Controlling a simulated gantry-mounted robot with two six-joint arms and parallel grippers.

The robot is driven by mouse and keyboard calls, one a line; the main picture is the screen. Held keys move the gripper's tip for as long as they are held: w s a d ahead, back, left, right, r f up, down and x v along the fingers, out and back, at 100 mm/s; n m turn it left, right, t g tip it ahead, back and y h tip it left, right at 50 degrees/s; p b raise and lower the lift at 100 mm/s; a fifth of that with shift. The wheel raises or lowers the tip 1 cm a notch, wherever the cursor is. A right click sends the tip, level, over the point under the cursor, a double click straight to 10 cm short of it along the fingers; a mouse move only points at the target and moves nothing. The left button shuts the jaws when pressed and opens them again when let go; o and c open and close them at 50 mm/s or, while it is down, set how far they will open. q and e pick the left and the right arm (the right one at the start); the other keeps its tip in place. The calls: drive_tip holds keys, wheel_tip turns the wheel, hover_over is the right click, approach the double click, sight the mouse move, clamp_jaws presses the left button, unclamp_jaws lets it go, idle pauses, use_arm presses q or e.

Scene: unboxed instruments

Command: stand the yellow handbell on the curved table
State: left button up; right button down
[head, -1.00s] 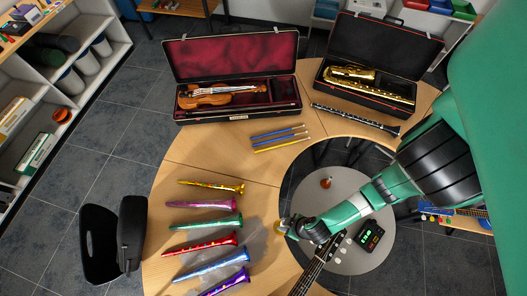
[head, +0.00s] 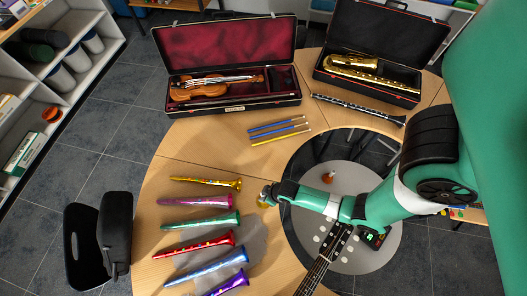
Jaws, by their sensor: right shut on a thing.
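The yellow handbell (head: 263,201) shows as a small yellow shape at the tip of my right gripper (head: 270,194), which is shut on it. The gripper partly hides it, and I cannot tell whether it is upright or touches the wood. It is over the inner edge of the curved wooden table (head: 165,196), to the right of the yellow horn. My left gripper is not in view.
Several coloured horns (head: 195,224) lie left of the gripper. Mallets (head: 278,130), an open violin case (head: 230,110), a clarinet (head: 355,109) and an open saxophone case (head: 368,92) lie behind. A guitar neck (head: 322,262) is in front. A small red-orange object (head: 329,177) stands on the grey round table (head: 350,262).

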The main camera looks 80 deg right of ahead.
drive_tip(key=shift+w+d+f, duration=0.1)
drive_tip(key=shift+d+f, duration=0.05)
drive_tip(key=shift+f, duration=0.15)
wheel_tip(320, 180, down, 3)
drive_tip(key=shift+w+d+f+b, duration=0.1)
drive_tip(key=shift+f+b, duration=0.05)
drive_tip(key=shift+b, duration=0.65)
drive_tip(key=shift+f, duration=0.15)
drive_tip(key=c, duration=0.6)
unclamp_jaws()
